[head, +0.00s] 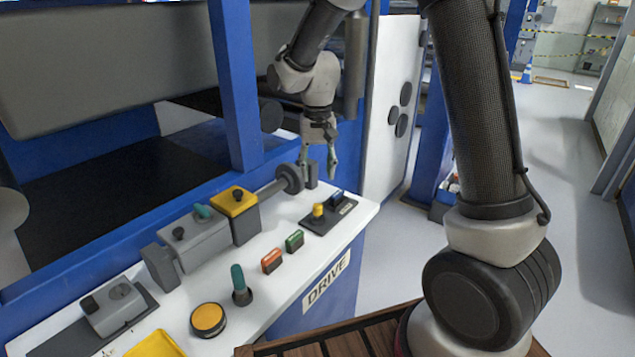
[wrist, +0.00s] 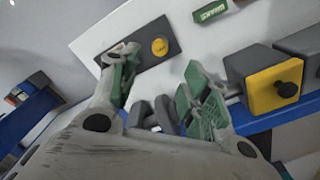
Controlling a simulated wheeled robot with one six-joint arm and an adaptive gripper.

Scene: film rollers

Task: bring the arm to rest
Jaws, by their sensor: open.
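My gripper (head: 319,168) is over the far end of the white control console (head: 350,212), pointing down. In the wrist view my gripper (wrist: 163,88) shows two spread green-padded fingers with nothing held between them. A dark grey upright piece (head: 310,173) stands right beside the fingers in the head view; I cannot tell whether they touch it. My upper arm rises on the right of the head view and reaches over to the machine.
The console carries a dark round-ended rod (head: 289,179), a yellow-topped box (head: 234,201), a black plate with a yellow knob (head: 318,210), orange (head: 271,260) and green (head: 294,240) switches, a green-handled lever (head: 239,285) and a round yellow button (head: 208,319). Open floor (head: 560,200) lies right.

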